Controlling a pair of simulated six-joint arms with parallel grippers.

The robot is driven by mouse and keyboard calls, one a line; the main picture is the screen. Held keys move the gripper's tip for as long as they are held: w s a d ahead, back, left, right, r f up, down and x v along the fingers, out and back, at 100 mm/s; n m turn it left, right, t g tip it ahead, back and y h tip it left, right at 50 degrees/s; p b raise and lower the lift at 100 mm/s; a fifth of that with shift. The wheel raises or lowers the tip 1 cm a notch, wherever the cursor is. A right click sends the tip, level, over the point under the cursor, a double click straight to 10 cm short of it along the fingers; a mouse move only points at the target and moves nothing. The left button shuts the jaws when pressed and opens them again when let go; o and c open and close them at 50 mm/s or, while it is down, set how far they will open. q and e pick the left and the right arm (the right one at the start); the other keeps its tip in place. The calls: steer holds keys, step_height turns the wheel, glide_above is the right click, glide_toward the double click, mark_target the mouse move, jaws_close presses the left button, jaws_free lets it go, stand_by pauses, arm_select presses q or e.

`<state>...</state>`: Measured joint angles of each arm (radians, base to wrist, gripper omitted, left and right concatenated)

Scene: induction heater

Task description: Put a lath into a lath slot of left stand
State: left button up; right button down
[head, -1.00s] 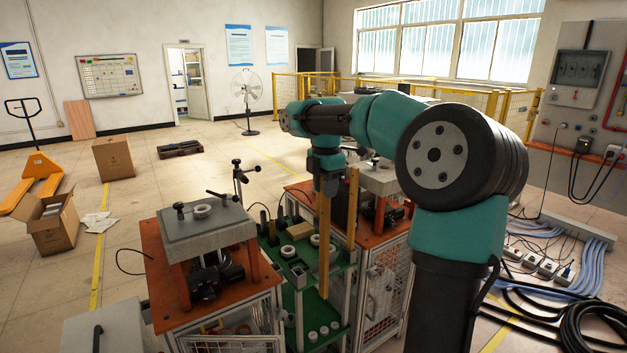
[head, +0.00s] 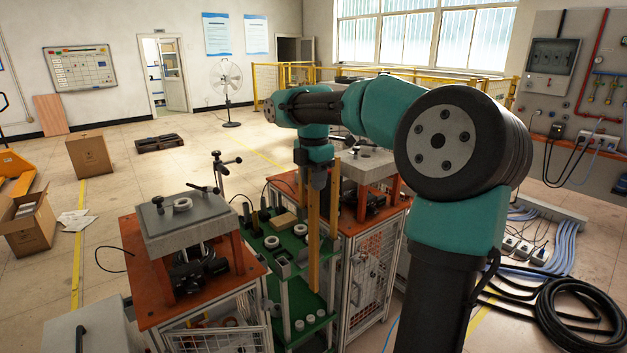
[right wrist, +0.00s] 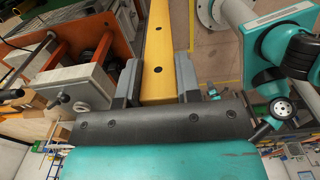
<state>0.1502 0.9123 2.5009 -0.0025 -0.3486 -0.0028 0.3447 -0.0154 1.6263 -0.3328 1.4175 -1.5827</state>
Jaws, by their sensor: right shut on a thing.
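My right gripper (head: 313,183) points down above the green rack between the stands, shut on a long yellow wooden lath (head: 314,245). The lath hangs upright, its lower end near the green lower shelf; I cannot tell if it touches. In the right wrist view the lath (right wrist: 157,45) shows two dark holes and lies between the gripper's fingers (right wrist: 157,85). A second upright wooden lath (head: 336,205) stands just right of it. The left stand (head: 143,290) has an orange top and a grey press plate; its lath slots cannot be made out. My left gripper is out of view.
The green rack (head: 270,243) carries small parts and a wooden block. The right stand (head: 386,214), with an orange top and mesh sides, is close beside the held lath. A thin post with knobs (head: 222,175) rises behind the left stand. Black cables lie at the right.

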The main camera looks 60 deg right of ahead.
steer(key=shift+r, duration=3.6)
